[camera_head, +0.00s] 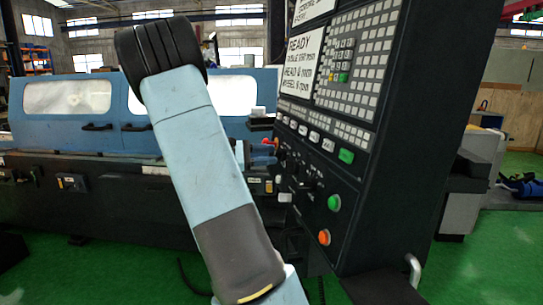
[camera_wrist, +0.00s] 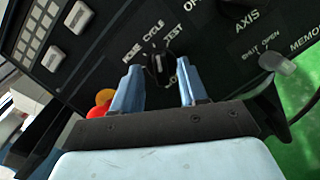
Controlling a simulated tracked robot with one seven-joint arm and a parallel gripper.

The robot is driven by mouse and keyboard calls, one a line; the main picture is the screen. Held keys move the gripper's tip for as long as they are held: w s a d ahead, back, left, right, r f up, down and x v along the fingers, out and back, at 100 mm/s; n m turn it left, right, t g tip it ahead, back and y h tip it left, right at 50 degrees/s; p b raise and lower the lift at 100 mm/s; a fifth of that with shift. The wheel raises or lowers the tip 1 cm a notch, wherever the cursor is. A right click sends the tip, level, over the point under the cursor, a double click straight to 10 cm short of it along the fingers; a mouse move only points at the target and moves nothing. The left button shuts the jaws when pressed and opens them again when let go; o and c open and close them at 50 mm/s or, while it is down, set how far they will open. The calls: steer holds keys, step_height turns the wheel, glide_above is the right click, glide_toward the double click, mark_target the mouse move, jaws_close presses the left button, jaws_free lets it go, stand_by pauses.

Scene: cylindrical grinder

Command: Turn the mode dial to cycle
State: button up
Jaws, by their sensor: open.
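The mode dial (camera_wrist: 159,68) is a dark round knob on the black control panel in the wrist view. Printed words stand around it, with CYCLE above and TEST to the upper right. A pale mark shows on the knob, but I cannot tell surely which word it points to. My gripper (camera_wrist: 160,88) is open, with its two blue fingers apart on the left and right of the dial. Contact with the knob cannot be told. In the head view my arm covers part of the scene, and the dial cannot be made out clearly.
The panel (camera_head: 345,130) carries many keys, a green button (camera_head: 334,202) and an orange button (camera_head: 323,237). A red and yellow knob (camera_wrist: 100,104) is close to my left finger. The grinder (camera_head: 75,105) stands behind.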

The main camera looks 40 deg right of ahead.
steer(key=shift+s+d, duration=0.3)
steer(key=shift+d, duration=0.15)
steer(key=shift+c, duration=0.4)
jaws_close()
